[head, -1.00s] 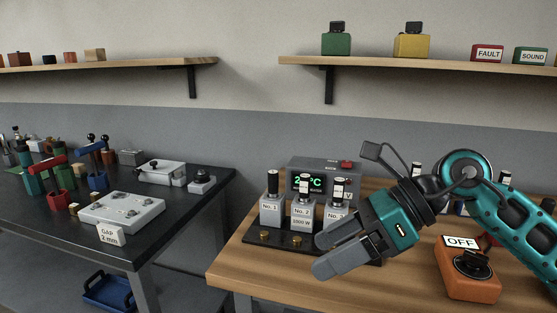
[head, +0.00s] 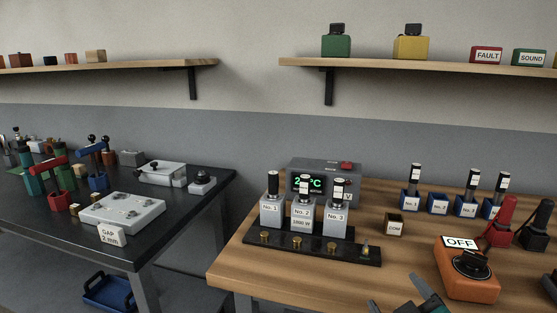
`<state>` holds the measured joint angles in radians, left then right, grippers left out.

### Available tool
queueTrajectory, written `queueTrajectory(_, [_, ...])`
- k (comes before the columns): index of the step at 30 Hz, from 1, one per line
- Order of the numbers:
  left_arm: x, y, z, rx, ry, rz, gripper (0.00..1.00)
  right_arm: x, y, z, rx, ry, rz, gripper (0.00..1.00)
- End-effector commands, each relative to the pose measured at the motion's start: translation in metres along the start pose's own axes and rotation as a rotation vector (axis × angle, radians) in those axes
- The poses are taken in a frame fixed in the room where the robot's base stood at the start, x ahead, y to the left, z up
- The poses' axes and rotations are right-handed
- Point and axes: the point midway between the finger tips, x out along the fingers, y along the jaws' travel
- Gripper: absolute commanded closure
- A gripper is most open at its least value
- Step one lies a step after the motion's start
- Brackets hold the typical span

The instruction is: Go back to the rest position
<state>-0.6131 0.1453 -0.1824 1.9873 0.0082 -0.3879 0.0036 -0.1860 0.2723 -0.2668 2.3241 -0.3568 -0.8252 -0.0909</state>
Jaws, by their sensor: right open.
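My right gripper (head: 395,292) shows only in part at the bottom edge of the head view, low in front of the wooden bench (head: 235,270). Its jaws are apart, with nothing seen between them. The rest of the right arm is out of the picture. My left gripper is not in view. Three grey blocks labelled No. 1 (head: 270,211), No. 2 (head: 302,215) and No. 3 (head: 336,219) stand on a black strip (head: 322,250). They are clear of the gripper.
An orange switch box (head: 468,278) marked OFF stands close to the right of the gripper. A COM block (head: 394,225), blue holders (head: 437,206) and red and black clips (head: 504,220) are behind. A dark table (head: 200,215) stands left, across a gap.

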Motion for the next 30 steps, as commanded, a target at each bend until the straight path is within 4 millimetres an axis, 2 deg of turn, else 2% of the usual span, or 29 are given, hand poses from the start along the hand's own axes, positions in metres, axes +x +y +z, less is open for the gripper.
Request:
queueTrajectory(1, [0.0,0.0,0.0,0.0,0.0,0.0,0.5,-0.012,-0.013,0.029,0.069,-0.122,-0.05,0.23])
queueTrajectory(3, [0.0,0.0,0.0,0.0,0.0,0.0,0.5,-0.029,-0.029,0.062,0.145,-0.274,-0.112,0.23])
queueTrajectory(6, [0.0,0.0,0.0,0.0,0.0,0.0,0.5,-0.056,-0.05,0.097,0.227,-0.447,-0.187,0.23])
queueTrajectory(12, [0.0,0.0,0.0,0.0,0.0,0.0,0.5,-0.108,-0.08,0.141,0.337,-0.713,-0.305,0.23])
queueTrajectory(19, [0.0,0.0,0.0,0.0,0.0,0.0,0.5,-0.17,-0.107,0.17,0.425,-0.968,-0.426,0.23])
queueTrajectory(30, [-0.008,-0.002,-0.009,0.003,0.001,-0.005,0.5,-0.126,-0.12,0.173,0.445,-0.771,-0.386,0.23])
